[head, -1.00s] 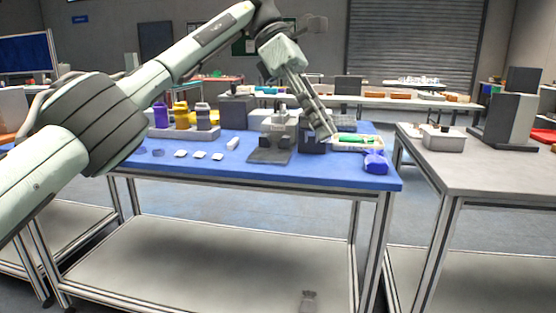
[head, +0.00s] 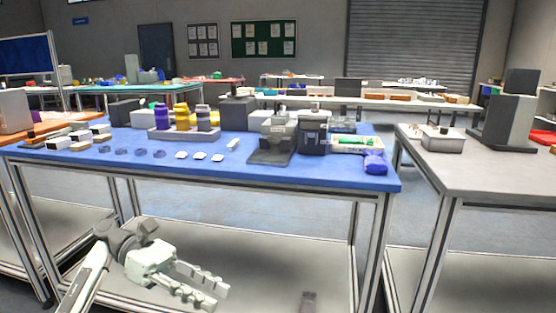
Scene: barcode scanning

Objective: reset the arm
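My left arm comes in at the lower left. Its pale gripper (head: 219,297) points right and slightly down, low in front of the blue table (head: 320,177) and over the lower shelf (head: 215,240). Its two fingers are apart with nothing between them. A small grey tip (head: 308,301) shows at the bottom edge, probably part of my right gripper; the rest is cut off, so its opening cannot be told.
On the blue table stand purple and yellow bottles in a grey holder (head: 184,134), a grey machine (head: 272,140), a dark box (head: 312,135) and a blue item (head: 375,163). A grey table (head: 480,170) stands at right, with a floor gap between.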

